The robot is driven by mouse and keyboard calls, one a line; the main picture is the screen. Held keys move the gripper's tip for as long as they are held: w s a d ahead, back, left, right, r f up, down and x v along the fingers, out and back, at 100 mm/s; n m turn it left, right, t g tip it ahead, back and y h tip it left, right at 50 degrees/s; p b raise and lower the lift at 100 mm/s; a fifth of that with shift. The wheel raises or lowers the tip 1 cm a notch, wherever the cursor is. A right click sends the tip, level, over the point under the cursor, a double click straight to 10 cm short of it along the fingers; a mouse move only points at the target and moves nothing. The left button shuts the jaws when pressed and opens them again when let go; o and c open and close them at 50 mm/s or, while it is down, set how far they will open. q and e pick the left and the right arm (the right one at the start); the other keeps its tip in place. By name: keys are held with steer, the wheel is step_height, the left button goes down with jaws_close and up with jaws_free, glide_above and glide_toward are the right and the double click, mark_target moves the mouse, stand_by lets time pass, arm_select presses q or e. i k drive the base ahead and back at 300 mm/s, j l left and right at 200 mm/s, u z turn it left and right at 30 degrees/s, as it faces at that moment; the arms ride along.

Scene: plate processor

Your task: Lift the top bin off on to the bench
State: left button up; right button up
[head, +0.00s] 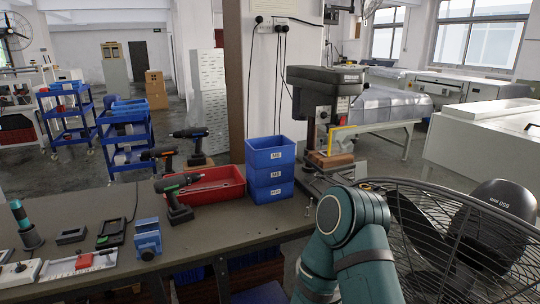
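Three blue bins stand stacked on the bench, each with a white label on its front. The top bin (271,153) is open at the top and looks empty as far as I can see inside. The middle bin (270,175) and the bottom bin (270,192) sit directly under it. The stack stands upright near the right end of the grey bench (225,218). A teal link of my own arm shows at the bottom, to the right of the stack and apart from it. Neither of my grippers is in view.
A red tray (205,186) and several cordless drills, one in front (177,195), are left of the stack. A drill press (322,110) stands behind right. A large caged fan (460,235) is at right. A blue vise-like block (147,238) sits front left. Bench in front of the stack is clear.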

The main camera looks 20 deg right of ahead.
mark_target(262, 153)
steer(key=i+j+z, duration=0.7)
steer(key=k+l, duration=0.1)
